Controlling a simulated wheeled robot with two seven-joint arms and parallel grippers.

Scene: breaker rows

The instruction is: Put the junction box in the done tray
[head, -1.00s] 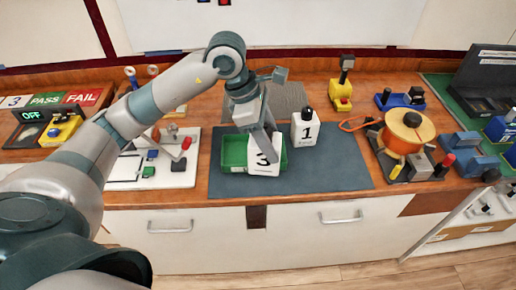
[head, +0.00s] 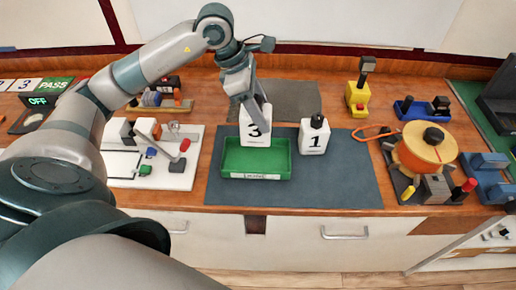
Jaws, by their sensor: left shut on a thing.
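A white box marked 3 (head: 255,130) is in my left gripper (head: 250,100), which is shut on its top. In the picture the box overlaps the back rim of a green tray (head: 256,175); I cannot tell whether it touches the tray or hangs above it. The tray's visible floor is empty and the label on its front is too small to read. I cannot tell by a label which box is the junction box. My right gripper is not in view.
A blue-grey mat (head: 330,190) lies under the tray, clear at front right. A white board with small parts (head: 180,178) is at left. An orange spool (head: 425,148) and a yellow device (head: 358,98) stand at right. A grey ribbed pad (head: 290,102) is behind.

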